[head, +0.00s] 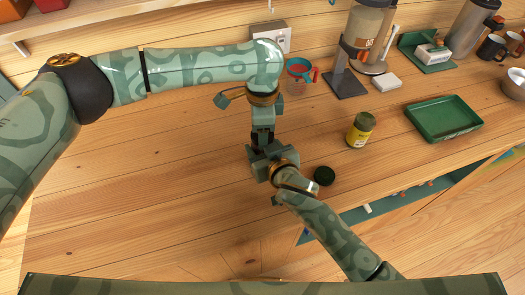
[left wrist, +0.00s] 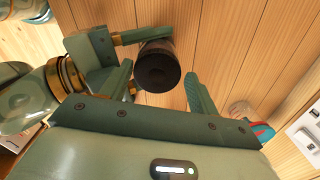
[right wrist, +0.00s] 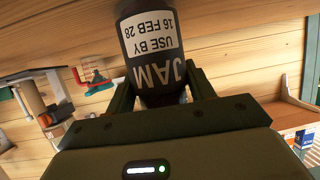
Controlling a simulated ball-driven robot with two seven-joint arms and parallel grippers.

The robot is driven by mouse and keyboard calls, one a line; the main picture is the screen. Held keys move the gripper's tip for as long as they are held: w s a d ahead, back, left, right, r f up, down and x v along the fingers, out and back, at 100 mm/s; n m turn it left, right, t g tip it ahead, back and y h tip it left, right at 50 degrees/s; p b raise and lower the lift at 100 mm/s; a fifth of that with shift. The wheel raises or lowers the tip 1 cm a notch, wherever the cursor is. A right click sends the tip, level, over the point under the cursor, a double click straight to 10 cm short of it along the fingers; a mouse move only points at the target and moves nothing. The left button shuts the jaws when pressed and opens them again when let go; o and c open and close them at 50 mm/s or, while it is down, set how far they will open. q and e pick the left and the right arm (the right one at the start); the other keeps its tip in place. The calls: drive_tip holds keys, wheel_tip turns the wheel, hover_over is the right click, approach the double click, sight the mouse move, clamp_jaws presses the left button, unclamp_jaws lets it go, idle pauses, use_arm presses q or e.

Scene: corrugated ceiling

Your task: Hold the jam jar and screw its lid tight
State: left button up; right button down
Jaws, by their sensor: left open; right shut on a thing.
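In the left wrist view the jar's dark round top (left wrist: 158,70) faces the camera. My left gripper (left wrist: 160,78) is open, its fingers spread to either side of the jar top, and I see no grip on it. In the head view the grippers mostly hide the jar. A dark green round lid (head: 324,175) lies on the table, right of my right gripper.
A yellow jar with a green lid (head: 360,130) stands right of the grippers. A green tray (head: 478,124) lies farther right. The left of the table is clear.

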use_arm(q)
wheel_tip(320, 180, up, 12)
use_arm(e)
drive_tip(key=shift+d+f, duration=0.1)
idle(0.4)
drive_tip(key=shift+c, duration=2.3)
unclamp_jaws()
use_arm(q)
wheel_tip(320, 180, up, 3)
drive_tip(key=p, duration=0.3)
drive_tip(key=shift+s+r, duration=0.1)
drive_tip(key=shift+r, duration=0.1)
use_arm(e)
drive_tip(key=v, duration=1.6)
drive_tip(key=shift+s, duration=0.1)
